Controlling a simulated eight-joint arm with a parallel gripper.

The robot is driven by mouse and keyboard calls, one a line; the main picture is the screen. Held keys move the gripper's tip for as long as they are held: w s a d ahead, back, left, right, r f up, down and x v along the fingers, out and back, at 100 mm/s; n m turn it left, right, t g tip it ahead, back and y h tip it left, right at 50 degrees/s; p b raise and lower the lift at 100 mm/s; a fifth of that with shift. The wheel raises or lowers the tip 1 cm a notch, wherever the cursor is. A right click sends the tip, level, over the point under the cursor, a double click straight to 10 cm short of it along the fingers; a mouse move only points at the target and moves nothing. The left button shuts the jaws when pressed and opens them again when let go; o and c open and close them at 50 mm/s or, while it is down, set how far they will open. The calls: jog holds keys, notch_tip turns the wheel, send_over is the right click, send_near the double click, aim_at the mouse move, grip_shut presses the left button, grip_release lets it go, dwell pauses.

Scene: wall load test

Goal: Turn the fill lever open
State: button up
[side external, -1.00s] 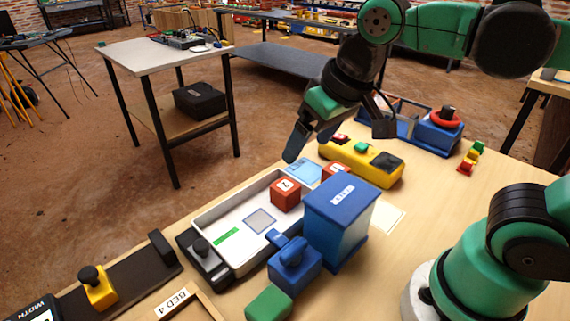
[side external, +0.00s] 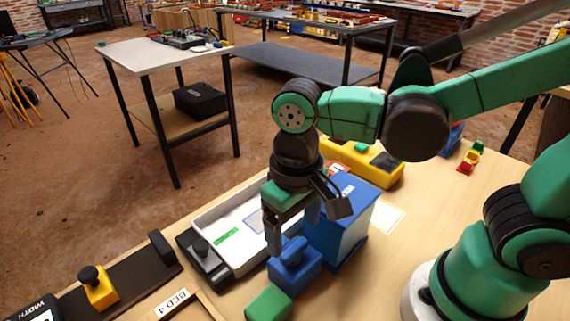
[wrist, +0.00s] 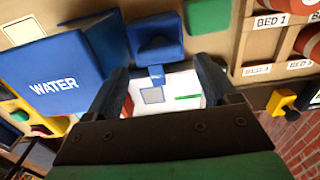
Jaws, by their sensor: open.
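The blue valve block with its rounded lever (side external: 293,252) stands in front of the blue water tank (side external: 345,225). In the wrist view the lever's block (wrist: 155,38) is at the top centre, with a short blue tab pointing towards the tray. My gripper (side external: 290,228) points down just above and beside the lever; one finger partly overlaps it in the side view. In the wrist view my gripper (wrist: 163,78) is open, its fingers apart with nothing gripped between them. Contact with the lever cannot be told.
A white tray (side external: 205,222) with a green strip lies beside the valve. The tank labelled WATER (wrist: 50,82) stands close to my gripper. A green block (side external: 268,303), a yellow box (side external: 375,168) and a black slider rail (side external: 140,275) are nearby.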

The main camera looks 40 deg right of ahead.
aim_at(294, 247)
jog(key=shift+f, duration=1.95)
jog(key=c, duration=1)
